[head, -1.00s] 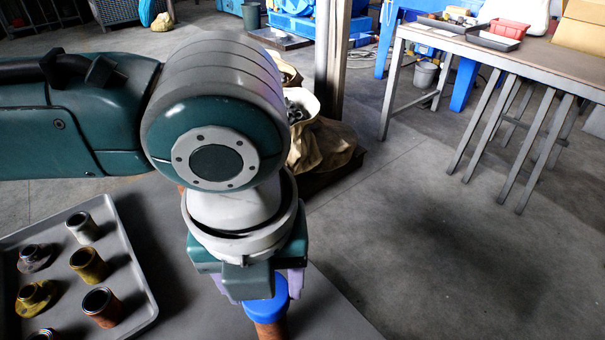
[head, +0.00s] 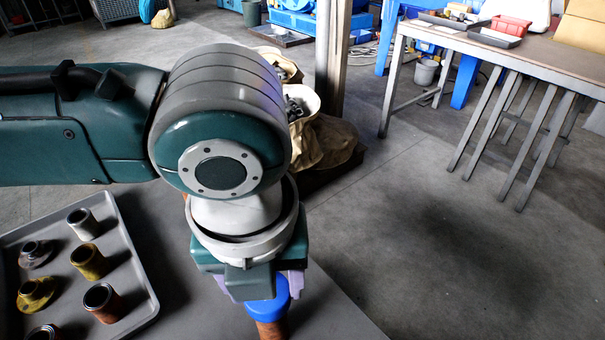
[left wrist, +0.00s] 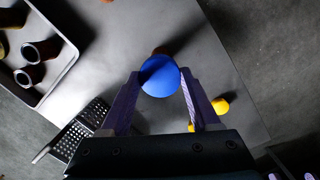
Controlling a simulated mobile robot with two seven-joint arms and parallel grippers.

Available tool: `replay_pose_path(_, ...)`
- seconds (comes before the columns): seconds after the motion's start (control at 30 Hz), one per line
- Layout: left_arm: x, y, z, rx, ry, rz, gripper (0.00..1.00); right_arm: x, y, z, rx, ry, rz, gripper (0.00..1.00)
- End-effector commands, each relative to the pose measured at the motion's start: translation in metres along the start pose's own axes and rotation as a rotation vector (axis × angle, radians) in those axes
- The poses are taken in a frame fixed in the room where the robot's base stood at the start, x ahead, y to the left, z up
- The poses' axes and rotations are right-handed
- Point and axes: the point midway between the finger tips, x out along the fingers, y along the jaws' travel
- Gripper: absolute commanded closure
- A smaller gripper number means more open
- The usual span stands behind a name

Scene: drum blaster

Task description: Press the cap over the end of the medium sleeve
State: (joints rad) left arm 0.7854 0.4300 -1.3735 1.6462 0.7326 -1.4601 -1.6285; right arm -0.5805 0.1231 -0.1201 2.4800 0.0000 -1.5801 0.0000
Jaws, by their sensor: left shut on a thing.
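My left gripper (left wrist: 160,80) is shut on the blue cap (left wrist: 160,77), with one finger on each side of it in the left wrist view. In the head view the blue cap (head: 268,309) sits at the top of a rusty brown sleeve (head: 273,330), directly under the gripper. The cap appears to touch the sleeve's end; how far it is seated I cannot tell. The sleeve's lower part is cut off by the head view's bottom edge. In the left wrist view only a sliver of the sleeve shows behind the cap.
A grey tray (head: 133,254) with several sleeves and flanged parts stands at the left of the table (head: 190,290). In the left wrist view a dark perforated basket (left wrist: 85,128) and yellow items (left wrist: 220,106) lie near the gripper. The table's right edge is close by.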

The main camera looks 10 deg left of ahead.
Motion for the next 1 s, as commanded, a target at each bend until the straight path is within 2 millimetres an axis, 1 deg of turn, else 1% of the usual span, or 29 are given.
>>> replay_pose_path(0.03,0.0,0.0,0.0,0.0,0.0,0.0,0.9,0.0,0.0,0.0,0.0,0.0,0.0,0.22)
replay_pose_path(0.07,0.0,0.0,0.0,0.0,0.0,0.0,0.35,0.0,0.0,0.0,0.0,0.0,0.0,0.22)
replay_pose_path(0.33,0.0,0.0,0.0,0.0,0.0,0.0,0.05,0.0,0.0,0.0,0.001,0.0,0.0,0.22)
replay_pose_path(0.37,0.0,0.0,0.0,0.0,0.0,0.0,0.02,0.0,0.0,0.0,0.001,0.0,-0.001,0.22)
replay_pose_path(0.53,0.0,0.0,0.0,0.0,0.0,0.0,0.02,0.0,-0.001,0.0,0.002,0.001,-0.002,0.22)
replay_pose_path(0.57,0.0,0.0,0.0,0.0,0.0,0.0,0.0,0.0,-0.001,0.0,0.002,0.001,-0.002,0.22)
replay_pose_path(0.8,-0.001,0.0,0.0,0.0,0.0,0.0,0.0,0.0,-0.001,-0.001,0.005,0.001,-0.004,0.22)
replay_pose_path(1.0,-0.01,0.0,0.001,0.0,0.0,0.0,0.0,-0.011,-0.001,-0.004,0.005,0.001,-0.004,0.22)
